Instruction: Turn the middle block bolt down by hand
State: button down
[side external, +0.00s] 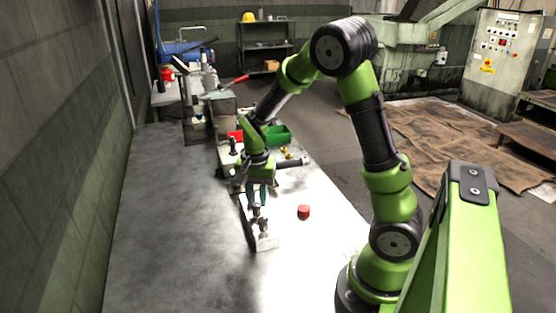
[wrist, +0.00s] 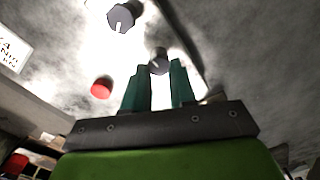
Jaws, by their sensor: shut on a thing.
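My gripper (side external: 257,205) points down over the bench with its two teal fingers around a dark bolt head. In the wrist view my gripper (wrist: 160,72) has this bolt (wrist: 158,62) between its fingertips, and it is shut on it. A second dark bolt with a pale mark on its head (wrist: 122,17) stands apart from the fingers, near the top of the wrist view. In the side view the bolts' block is small and partly hidden under the fingers. A pale plate (side external: 266,243) and a dark upright edge (side external: 247,228) show there. How deep the bolts sit cannot be told.
A red round cap (side external: 303,211) lies on the bright bench (side external: 325,235) to the right; it also shows in the wrist view (wrist: 101,88). The bench's left part (side external: 165,220) is clear.

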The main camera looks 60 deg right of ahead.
aim_at(257, 203)
jog(key=m, duration=0.3)
jog(key=shift+r+m, duration=0.1)
jog(key=shift+m, duration=0.3)
dwell(0.9)
jog(key=c, duration=0.9)
grip_release()
notch_tip(257, 203, up, 17)
jog(key=shift+s+f, duration=0.1)
jog(key=shift+f, duration=0.05)
